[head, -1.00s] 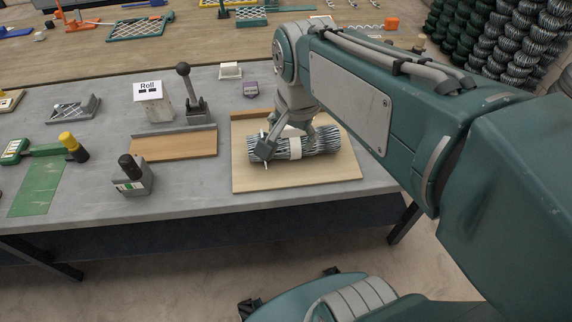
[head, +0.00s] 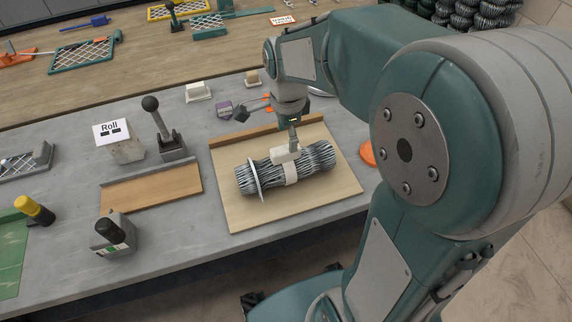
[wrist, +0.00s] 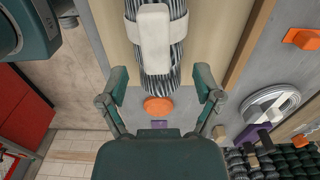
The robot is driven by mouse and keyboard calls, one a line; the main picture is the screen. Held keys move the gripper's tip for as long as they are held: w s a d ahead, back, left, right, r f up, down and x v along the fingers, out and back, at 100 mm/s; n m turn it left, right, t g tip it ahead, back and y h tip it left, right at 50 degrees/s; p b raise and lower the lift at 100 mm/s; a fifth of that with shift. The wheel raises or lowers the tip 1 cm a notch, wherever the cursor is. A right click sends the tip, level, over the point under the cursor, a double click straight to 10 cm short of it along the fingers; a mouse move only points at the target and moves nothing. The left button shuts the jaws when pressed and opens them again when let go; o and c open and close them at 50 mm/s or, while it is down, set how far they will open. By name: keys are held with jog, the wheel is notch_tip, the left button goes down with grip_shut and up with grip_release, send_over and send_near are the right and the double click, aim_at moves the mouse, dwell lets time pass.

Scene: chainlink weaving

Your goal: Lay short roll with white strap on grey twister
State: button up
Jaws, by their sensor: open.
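The short roll (head: 317,157) is a bundle of dark and silvery wire lying on a pale wooden board. A white strap (head: 291,174) with a white block (head: 286,155) on top goes around its middle. A thin white rod or ring crosses its left part. In the wrist view the strap's block (wrist: 153,38) is at the top centre. My gripper (head: 294,138) points down just above the strapped roll. I cannot tell which device is the grey twister.
The wooden board (head: 245,215) has a raised back ledge. Left of it stand a lever device with a black knob (head: 168,145), a box marked Roll (head: 122,148) and a grey device with a black handle (head: 113,236). An orange disc (head: 368,153) lies right of the board.

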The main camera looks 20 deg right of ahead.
aim_at(285, 148)
jog(key=f, duration=0.2)
jog(key=a+f, duration=0.1)
jog(key=f, duration=0.1)
jog(key=shift+s, duration=0.25)
jog(key=shift+d+f, duration=0.15)
jog(key=shift+f, duration=0.15)
grip_shut()
jog(key=shift+w+r, duration=0.1)
jog(key=shift+r, duration=0.05)
